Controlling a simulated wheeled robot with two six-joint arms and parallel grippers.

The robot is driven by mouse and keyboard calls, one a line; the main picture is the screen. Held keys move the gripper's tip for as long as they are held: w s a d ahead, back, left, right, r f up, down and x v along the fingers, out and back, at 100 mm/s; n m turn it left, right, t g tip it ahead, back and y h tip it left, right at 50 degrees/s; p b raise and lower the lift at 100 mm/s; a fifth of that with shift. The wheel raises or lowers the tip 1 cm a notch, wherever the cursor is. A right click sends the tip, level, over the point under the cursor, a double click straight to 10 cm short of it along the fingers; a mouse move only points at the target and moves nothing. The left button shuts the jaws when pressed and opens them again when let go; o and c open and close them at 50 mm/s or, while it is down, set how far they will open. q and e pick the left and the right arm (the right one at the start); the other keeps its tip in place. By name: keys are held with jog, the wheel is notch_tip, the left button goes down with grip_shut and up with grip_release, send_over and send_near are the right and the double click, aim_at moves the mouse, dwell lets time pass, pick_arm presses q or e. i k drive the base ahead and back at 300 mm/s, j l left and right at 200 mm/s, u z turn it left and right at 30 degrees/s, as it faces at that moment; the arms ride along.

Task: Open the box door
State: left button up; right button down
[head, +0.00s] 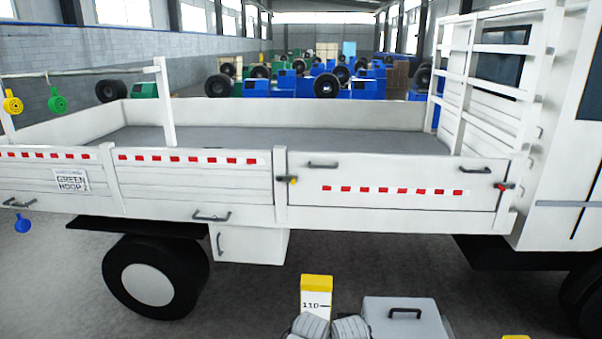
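A white box (262,245) hangs under the truck bed, right of the rear wheel. A dark curved handle (219,243) shows at its left end. The box looks closed. Above it, a side panel (400,183) with red-and-white reflective tape stands upright and closed along the bed. Neither of my grippers is in view.
A yellow-topped block (316,294) marked 110, grey ribbed objects (351,329) and a pale case (403,316) with a black handle are at the bottom. Yellow, green and blue round tags hang at the left. Grey floor shows beside the wheel (155,275).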

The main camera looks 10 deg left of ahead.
aim_at(232, 243)
jog(key=i+j+z, duration=0.1)
jog(key=j, duration=0.55)
jog(key=i+j+z, duration=0.1)
jog(key=j, duration=0.55)
jog(key=j+z, duration=0.1)
jog(key=j, duration=0.55)
jog(key=i+j+z, duration=0.1)
jog(key=i+j, duration=0.85)
jog(key=j, duration=0.3)
jog(key=i+z, duration=0.05)
